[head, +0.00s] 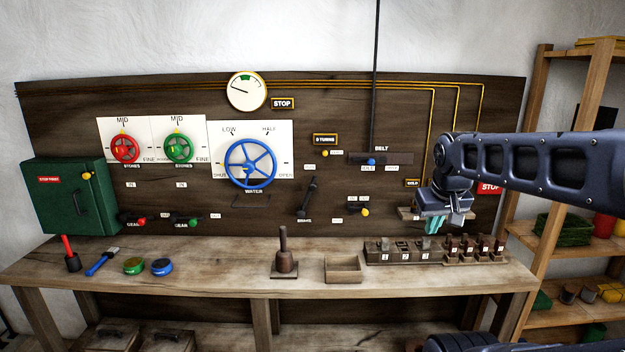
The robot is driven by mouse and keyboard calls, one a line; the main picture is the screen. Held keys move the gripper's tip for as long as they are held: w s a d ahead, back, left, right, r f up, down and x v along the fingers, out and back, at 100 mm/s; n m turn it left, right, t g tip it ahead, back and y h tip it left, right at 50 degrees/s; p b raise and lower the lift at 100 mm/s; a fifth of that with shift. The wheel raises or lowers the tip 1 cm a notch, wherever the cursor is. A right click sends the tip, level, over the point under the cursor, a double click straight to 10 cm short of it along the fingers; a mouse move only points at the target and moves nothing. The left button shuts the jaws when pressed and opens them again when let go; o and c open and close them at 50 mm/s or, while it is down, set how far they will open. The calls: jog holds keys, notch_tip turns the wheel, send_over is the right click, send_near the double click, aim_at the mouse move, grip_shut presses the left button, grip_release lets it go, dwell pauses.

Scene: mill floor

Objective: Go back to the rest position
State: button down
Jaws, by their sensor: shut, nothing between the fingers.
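My gripper (433,224) shows in the head view at the right, at the end of my dark arm, which reaches in from the right edge. Its teal fingers point down and are shut, with nothing between them. It is in front of a small wooden shelf on the dark board, above the row of numbered wooden blocks (408,255) on the bench. The fingers look apart from the blocks. My gripper and arm hide part of the small shelf and the board behind.
The board carries a blue wheel (250,164), levers and a green cabinet (70,197). A shelf rack (545,190) stands right.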

jog(key=shift+s+a+m, duration=0.15)
jog(key=shift+s+m, duration=0.1)
jog(key=shift+m, duration=0.15)
dwell(1.6)
